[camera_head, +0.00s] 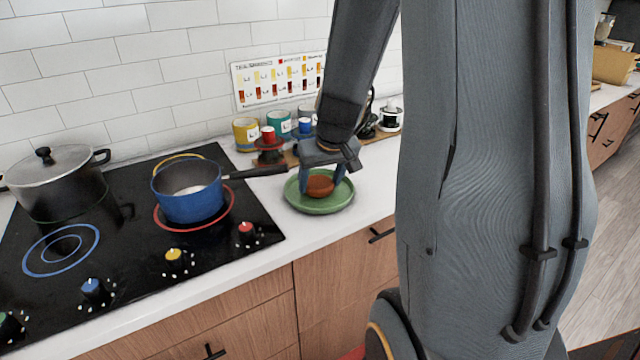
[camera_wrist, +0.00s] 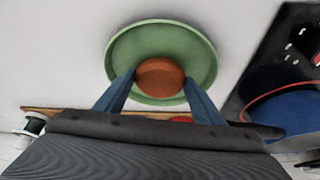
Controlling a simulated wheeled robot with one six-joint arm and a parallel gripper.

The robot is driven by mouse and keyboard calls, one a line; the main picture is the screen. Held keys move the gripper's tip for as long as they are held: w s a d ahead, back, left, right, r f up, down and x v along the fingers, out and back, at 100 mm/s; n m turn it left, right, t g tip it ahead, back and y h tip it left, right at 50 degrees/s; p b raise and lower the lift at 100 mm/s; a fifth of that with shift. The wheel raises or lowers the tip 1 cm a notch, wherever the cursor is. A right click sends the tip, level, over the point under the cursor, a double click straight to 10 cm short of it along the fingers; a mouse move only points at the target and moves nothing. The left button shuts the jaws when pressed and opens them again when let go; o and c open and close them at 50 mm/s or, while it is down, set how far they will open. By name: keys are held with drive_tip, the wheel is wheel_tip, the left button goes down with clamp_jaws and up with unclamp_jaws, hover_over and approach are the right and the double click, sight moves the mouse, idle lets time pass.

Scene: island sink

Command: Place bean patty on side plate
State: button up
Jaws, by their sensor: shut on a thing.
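The bean patty (camera_head: 319,186) is a reddish-brown round piece, and it also shows in the wrist view (camera_wrist: 160,78). My gripper (camera_head: 321,187) has its two blue fingers on opposite sides of the patty and is shut on it. The side plate (camera_head: 337,200) is a round green dish on the white counter, right of the cooktop. It also shows in the wrist view (camera_wrist: 124,52). The patty is over the plate's inner area in both views. I cannot tell whether its underside touches the plate.
A blue pot (camera_head: 188,196) stands on the black cooktop (camera_head: 120,240), its handle pointing toward the plate. A lidded black pot (camera_head: 58,185) is at the left. Yellow (camera_head: 246,134) and teal (camera_head: 279,125) canisters stand behind the plate. Bare counter (camera_head: 315,234) lies in front of it.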

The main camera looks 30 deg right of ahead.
drive_tip(key=shift+f, duration=0.35)
drive_tip(key=o, duration=1.1)
drive_tip(key=d+p+v, duration=0.1)
drive_tip(key=v, duration=1)
drive_tip(key=s+a+f+g, duration=0.1)
drive_tip(key=s+a+f, duration=0.2)
drive_tip(key=a, duration=0.2)
drive_tip(key=s+a+f+n+g, duration=0.1)
drive_tip(key=s+a+f, duration=0.2)
drive_tip(key=s+a, duration=0.1)
drive_tip(key=s+a+f+g, duration=0.1)
drive_tip(key=s+a+f, duration=0.2)
drive_tip(key=a, duration=0.3)
drive_tip(key=shift+s+a+n+g+y, duration=0.15)
drive_tip(key=shift+s+n+g+y, duration=0.25)
drive_tip(key=shift+s, duration=0.05)
